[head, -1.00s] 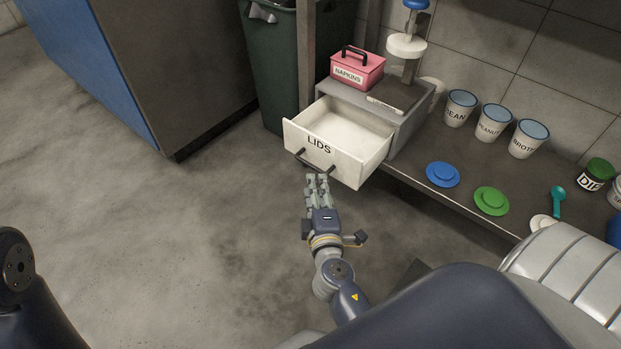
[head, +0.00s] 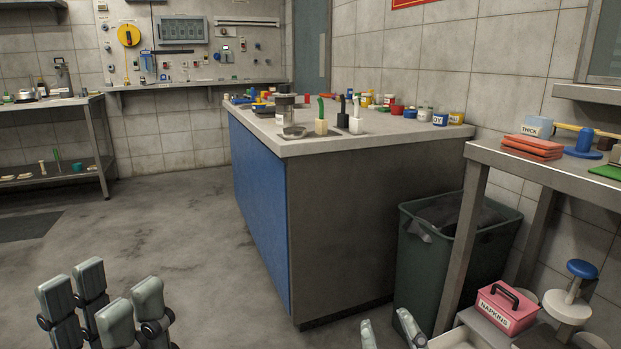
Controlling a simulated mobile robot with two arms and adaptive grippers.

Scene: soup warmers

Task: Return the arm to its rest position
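My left gripper (head: 104,298) is at the lower left of the head view, above the floor. Its grey jointed fingers point up and stand apart, with nothing between them. My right gripper (head: 390,333) shows only as two separated fingertips at the bottom edge. They are just left of the white drawer (head: 462,338), of which only a small part shows. No held object is visible at those fingertips; the rest of the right hand is out of frame.
A counter with a blue side (head: 259,215) stands ahead, with a green bin (head: 425,270) to its right. A steel table (head: 500,157) is at the right, above the pink napkin box (head: 508,307). The floor (head: 190,240) ahead on the left is clear.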

